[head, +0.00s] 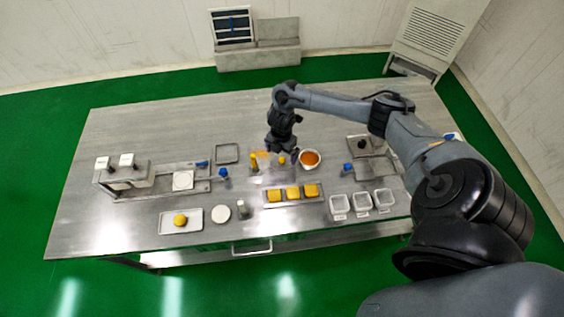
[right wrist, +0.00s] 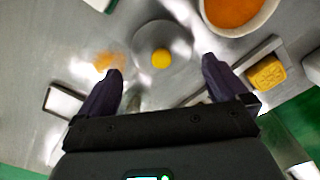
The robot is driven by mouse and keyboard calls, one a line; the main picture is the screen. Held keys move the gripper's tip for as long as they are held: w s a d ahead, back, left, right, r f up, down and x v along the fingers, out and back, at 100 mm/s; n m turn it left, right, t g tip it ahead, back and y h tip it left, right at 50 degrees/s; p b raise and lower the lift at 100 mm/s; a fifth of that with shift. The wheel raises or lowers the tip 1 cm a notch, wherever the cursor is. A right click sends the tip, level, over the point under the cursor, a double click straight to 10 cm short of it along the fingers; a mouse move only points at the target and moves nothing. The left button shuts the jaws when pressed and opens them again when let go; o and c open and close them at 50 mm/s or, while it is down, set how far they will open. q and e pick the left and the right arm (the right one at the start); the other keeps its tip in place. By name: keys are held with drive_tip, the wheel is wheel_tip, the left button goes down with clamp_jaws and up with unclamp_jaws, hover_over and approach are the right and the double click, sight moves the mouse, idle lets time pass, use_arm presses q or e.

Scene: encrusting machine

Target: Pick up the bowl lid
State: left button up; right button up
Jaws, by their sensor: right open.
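The bowl lid (right wrist: 150,38) looks like a clear, round disc with a yellow knob (right wrist: 161,58) at its middle. It lies on the metal table; in the head view its knob (head: 282,160) shows just below my right gripper (head: 282,149). In the right wrist view my right gripper (right wrist: 161,75) is open and empty, with its two dark fingers on either side of the knob and apart from it. The white bowl (head: 301,164) with orange filling stands just right of the lid; it also shows in the right wrist view (right wrist: 207,22). My left gripper is not in view.
A tray (head: 266,205) with yellow cakes lies in front of the lid, with white containers (head: 340,206) to its right. A small yellow-topped item (head: 254,161) stands left of the lid. The back left of the table (head: 180,125) is clear.

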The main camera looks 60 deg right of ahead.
sight(282, 159)
drive_tip(key=shift+s+f, duration=0.15)
drive_tip(key=shift+f, duration=2.1)
drive_tip(key=shift+c, duration=0.3)
drive_tip(key=c, duration=0.7)
